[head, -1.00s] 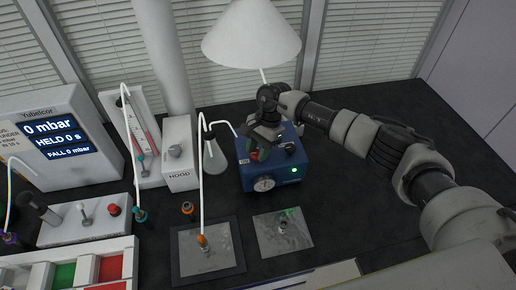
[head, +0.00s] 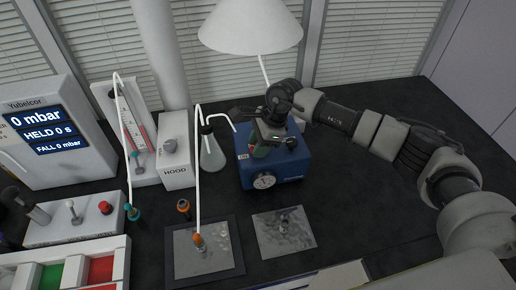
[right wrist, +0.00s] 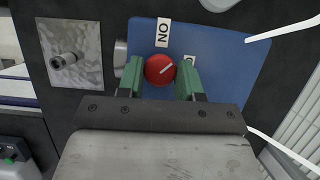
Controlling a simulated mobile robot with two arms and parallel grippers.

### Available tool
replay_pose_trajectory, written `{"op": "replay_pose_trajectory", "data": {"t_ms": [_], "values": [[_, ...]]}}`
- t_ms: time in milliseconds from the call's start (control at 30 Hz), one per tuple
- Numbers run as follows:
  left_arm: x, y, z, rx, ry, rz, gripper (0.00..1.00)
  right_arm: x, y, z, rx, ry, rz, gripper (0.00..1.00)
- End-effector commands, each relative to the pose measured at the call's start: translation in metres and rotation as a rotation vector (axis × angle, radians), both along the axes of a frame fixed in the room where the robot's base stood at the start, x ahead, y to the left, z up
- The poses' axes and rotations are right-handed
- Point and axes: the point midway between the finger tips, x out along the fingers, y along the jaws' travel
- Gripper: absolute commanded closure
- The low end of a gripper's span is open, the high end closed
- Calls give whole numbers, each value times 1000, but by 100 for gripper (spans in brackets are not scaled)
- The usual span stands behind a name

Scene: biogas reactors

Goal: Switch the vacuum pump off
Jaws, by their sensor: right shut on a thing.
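The vacuum pump is a blue box (head: 285,172) with a dial gauge (head: 264,181) on its front. No green light shows on its front now. My right gripper (head: 268,138) reaches down onto the pump's top from the right. In the right wrist view the green-padded fingers of this gripper (right wrist: 160,76) are shut on a round red knob (right wrist: 158,69). The knob's white line points up and right, toward a small white label (right wrist: 189,61) partly hidden by the right finger. The ON label (right wrist: 164,33) stands above the knob. My left gripper is out of view.
A glass flask (head: 211,152) with a white tube stands left of the pump, beside the HOOD box (head: 175,163). Grey plates (head: 284,240) lie in front. The display (head: 45,132) reads 0 mbar. The bench right of the pump is clear.

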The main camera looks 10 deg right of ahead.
Motion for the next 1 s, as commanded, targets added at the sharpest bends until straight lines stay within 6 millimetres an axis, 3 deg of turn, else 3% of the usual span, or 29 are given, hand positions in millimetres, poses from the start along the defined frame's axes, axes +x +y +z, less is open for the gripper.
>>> {"op": "replay_pose_trajectory", "data": {"t_ms": [600,1000], "values": [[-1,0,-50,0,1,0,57,-3,0,-3,-1,-3,-562,88],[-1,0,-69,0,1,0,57,-4,1,-1,-2,-1,-780,88]]}}
